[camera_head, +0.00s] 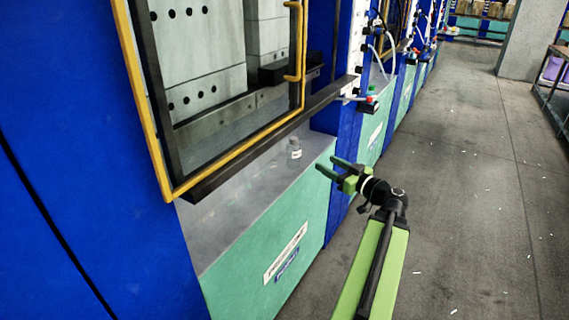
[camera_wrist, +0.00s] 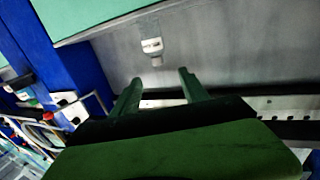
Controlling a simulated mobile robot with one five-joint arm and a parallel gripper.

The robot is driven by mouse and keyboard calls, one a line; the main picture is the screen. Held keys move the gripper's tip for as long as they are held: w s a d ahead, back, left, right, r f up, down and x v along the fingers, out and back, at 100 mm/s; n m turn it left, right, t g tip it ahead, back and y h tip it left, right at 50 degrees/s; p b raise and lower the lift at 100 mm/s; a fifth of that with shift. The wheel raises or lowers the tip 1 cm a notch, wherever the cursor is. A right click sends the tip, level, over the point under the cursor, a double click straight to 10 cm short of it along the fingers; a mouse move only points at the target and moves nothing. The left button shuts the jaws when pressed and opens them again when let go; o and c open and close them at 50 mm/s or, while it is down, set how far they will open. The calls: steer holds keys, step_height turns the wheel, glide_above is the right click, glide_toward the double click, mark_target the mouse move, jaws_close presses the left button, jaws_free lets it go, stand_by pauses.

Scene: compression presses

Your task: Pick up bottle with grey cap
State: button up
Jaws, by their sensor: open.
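The bottle (camera_head: 294,149) is small and pale with a grey cap and a white label. It stands upright on the grey ledge (camera_head: 235,195) of the press, near the ledge's far end. In the wrist view the bottle (camera_wrist: 152,46) shows beyond the fingers, its cap end toward them. My gripper (camera_head: 329,168) is open and empty, to the right of the bottle at the ledge's edge in the head view. In the wrist view my gripper (camera_wrist: 158,80) has its two green fingers apart, with the bottle roughly in line with the gap and not touched.
A yellow-framed press door (camera_head: 235,137) hangs above the ledge at the left. Blue press panels (camera_head: 60,120) flank it. A red-topped item (camera_head: 371,95) sits on the machine further back. The grey floor (camera_head: 470,200) on the right is mostly clear, with small white scraps.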

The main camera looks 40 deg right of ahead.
glide_toward(296, 143)
steer(key=w, duration=0.6)
steer(key=w+d, duration=0.1)
steer(key=w, duration=0.3)
steer(key=shift+f, duration=0.2)
steer(key=shift+a, duration=0.1)
jaws_close()
